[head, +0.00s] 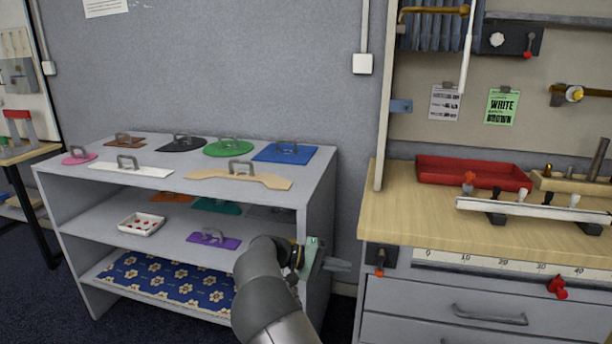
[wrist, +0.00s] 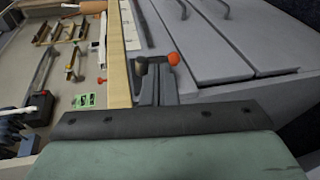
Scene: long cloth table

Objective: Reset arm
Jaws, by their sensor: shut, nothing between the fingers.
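My gripper (head: 338,265) is at the end of my arm, in the gap between the grey shelf unit (head: 318,200) and the wooden-topped workbench (head: 400,215) in the head view. Its grey fingers are together, pointing right, with nothing held. In the wrist view my gripper (wrist: 154,86) shows just above the dark bar of its body. A red-orange knob (wrist: 174,58) appears beside the fingertips in that view; I cannot tell whether they touch.
The shelf unit carries several flat handled shapes, such as a blue square (head: 286,153) and a purple piece (head: 214,240), plus a white tray (head: 141,225). The bench holds a red tray (head: 473,174) and a white rack (head: 535,211). Drawers (head: 488,304) lie below.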

